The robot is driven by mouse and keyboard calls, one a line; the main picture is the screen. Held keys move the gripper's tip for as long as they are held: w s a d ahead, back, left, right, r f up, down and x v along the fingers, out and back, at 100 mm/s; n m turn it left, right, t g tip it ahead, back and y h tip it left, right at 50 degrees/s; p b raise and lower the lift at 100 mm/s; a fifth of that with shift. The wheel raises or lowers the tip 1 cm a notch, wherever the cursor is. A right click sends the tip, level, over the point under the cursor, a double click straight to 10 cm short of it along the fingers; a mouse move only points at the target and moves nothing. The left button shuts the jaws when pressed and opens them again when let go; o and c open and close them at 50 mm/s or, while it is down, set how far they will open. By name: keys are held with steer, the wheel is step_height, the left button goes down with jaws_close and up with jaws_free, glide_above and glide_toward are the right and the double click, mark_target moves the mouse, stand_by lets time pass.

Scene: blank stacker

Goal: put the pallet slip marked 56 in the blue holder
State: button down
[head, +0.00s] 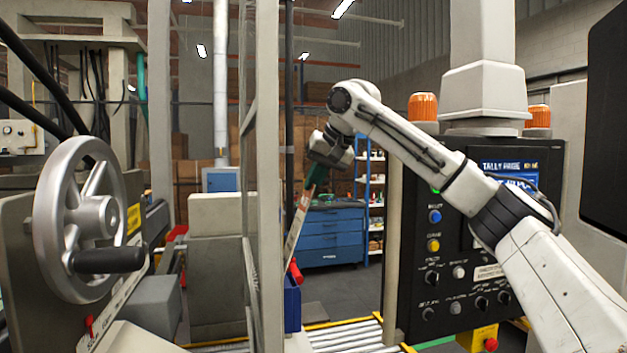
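My gripper (314,183) is in the middle of the head view, pointing down, with dark green fingers. It is shut on the upper end of a long pale slip (295,232), which hangs down tilted to the left. I cannot read a number on the slip. A blue holder (292,305) is below the slip, beside the pale upright post. The slip's lower end is just above or behind the holder's top; I cannot tell whether it is inside. A red piece (296,272) shows at the holder's top.
A pale machine post (267,150) stands just left of the gripper and holder. A black control panel (450,260) with buttons is at the right. A roller conveyor (345,335) with yellow edges runs below. A large handwheel (85,220) is at the left.

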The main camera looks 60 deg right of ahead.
steer(key=shift+s+d+f, duration=0.1)
steer(key=shift+s+d, duration=0.1)
stand_by(0.5)
steer(key=shift+s+d+f, duration=0.25)
steer(key=shift+s+d, duration=0.35)
steer(key=shift+s, duration=0.15)
steer(key=shift+s+d+f, duration=0.15)
stand_by(0.5)
stand_by(0.7)
